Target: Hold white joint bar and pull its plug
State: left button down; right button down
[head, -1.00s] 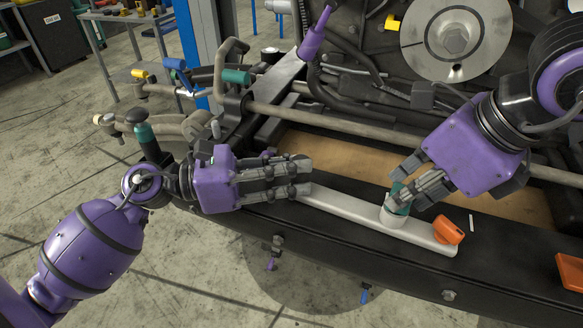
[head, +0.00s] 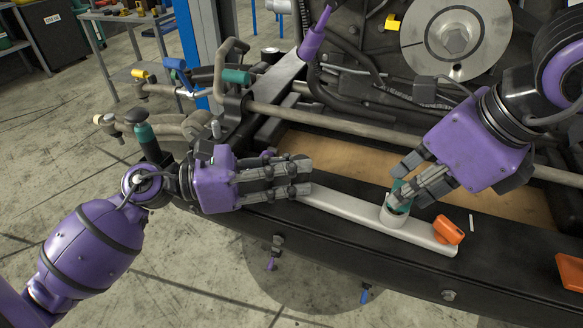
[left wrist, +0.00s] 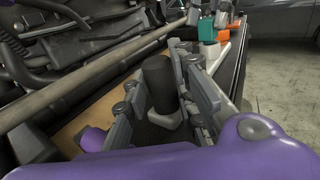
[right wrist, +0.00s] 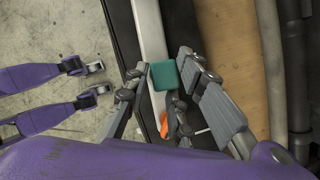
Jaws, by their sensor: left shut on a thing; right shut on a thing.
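The white joint bar (head: 345,208) lies along the black front beam. My left gripper (head: 300,178) is shut at its left end; in the left wrist view a black cylinder (left wrist: 157,84) stands between the fingers. The green plug (head: 399,195) is at the bar's round white socket (head: 393,217). My right gripper (head: 420,180) is shut on the plug from above. The plug also shows between the fingers in the right wrist view (right wrist: 164,75). The fingers partly hide it, and I cannot tell whether its lower end is still inside the socket.
An orange piece (head: 448,230) sits at the bar's right end. Another orange part (head: 571,271) is at the right edge. A grey pipe (head: 330,122) crosses behind the beam. A brown panel (head: 335,153) lies between pipe and beam. Open floor is in front.

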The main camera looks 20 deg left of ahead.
jog(key=shift+r, duration=1.55)
jog(key=shift+r, duration=0.8)
jog(key=shift+r, duration=0.1)
jog(key=shift+r, duration=1.2)
pick_arm(q)
jog(key=c, duration=1.4)
grip_release()
